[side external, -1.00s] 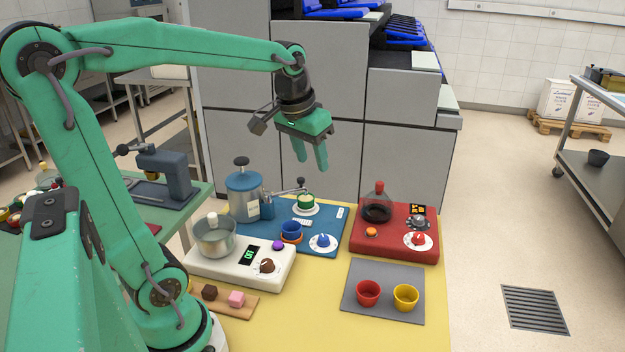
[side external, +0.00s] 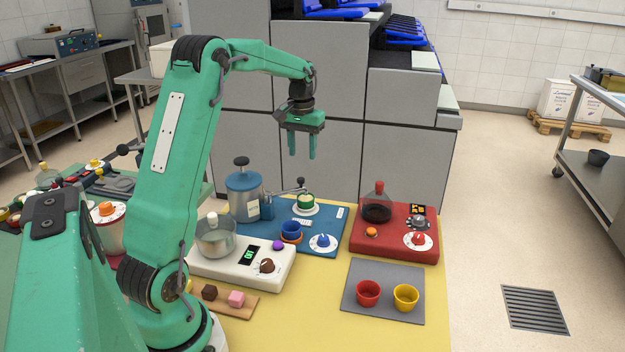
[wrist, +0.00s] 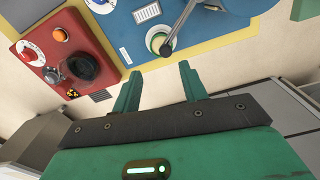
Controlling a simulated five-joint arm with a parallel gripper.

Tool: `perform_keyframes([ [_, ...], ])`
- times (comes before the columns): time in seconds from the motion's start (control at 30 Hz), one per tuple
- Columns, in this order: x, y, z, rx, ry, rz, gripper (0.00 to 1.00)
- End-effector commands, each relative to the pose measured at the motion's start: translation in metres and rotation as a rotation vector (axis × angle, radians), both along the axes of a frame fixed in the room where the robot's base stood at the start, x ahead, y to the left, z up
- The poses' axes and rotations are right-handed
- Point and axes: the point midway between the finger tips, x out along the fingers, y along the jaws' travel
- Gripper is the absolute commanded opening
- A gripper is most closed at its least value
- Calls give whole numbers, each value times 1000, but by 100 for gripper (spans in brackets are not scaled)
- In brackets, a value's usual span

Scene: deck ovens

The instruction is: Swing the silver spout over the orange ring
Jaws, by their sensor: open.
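The silver spout (side external: 284,192) reaches out from the blue-lidded canister (side external: 243,196), with a dark knob near its outer end. In the wrist view the spout (wrist: 182,27) ends over or beside the cream-topped green ring (wrist: 157,41); this green ring (side external: 306,202) sits on a white disc in the side view. My gripper (side external: 302,156) is open and empty, fingers down, above and behind the spout.
A red station (side external: 400,250) with a glass flask (side external: 377,205) stands to the right. Red (side external: 368,292) and yellow (side external: 405,297) cups sit on a grey mat. Grey cabinets rise behind.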

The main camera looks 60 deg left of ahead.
Motion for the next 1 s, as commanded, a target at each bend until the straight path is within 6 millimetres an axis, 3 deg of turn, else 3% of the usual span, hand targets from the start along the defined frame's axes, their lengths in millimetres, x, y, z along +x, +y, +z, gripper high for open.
perform_keyframes([
  [0.13,1,11,-8,-7,11,19,43],
  [0.57,1,12,-19,-9,13,20,43],
  [1.0,0,11,-69,-10,14,20,43],
])
